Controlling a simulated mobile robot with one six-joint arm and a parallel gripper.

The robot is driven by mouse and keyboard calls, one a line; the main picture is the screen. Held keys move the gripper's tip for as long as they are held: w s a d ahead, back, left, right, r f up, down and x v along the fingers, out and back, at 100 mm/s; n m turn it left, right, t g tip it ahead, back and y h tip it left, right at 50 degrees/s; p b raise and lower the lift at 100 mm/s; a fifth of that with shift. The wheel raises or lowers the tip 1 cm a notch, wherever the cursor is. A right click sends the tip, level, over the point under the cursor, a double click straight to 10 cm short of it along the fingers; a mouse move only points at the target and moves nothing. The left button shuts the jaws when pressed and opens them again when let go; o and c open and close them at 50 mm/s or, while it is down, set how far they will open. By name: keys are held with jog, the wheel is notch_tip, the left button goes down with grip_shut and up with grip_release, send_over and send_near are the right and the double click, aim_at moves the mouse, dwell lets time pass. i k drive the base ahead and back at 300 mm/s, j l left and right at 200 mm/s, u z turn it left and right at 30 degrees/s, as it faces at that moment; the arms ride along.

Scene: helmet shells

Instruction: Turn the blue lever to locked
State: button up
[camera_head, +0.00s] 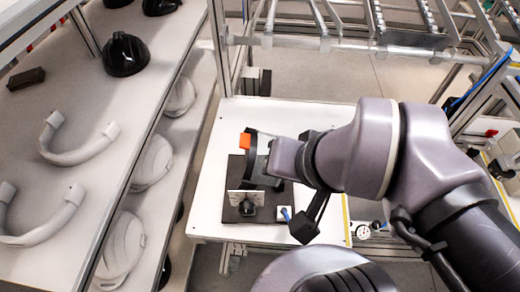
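A small blue part (285,213), which looks like the blue lever, shows at the right front of a dark fixture (236,205) on the white table. It is too small to tell which way it is turned. My gripper (268,163) is above the back of the fixture, up and left of the blue part and apart from it in the picture. Its fingertips are not clear against the dark parts there, so I cannot tell whether they are open or touching anything. An orange piece (245,140) shows beside them.
The white table (213,190) is bare to the left of the fixture. Shelves (75,190) on the left hold grey curved bands (75,152), pale shells (152,163) and a black shell (125,54). A metal roller rack (350,45) stands behind the table.

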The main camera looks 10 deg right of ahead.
aim_at(284, 210)
jog(key=k+z, duration=0.1)
jog(key=k, duration=0.7)
jog(key=l+u, duration=0.15)
jog(key=l, duration=0.7)
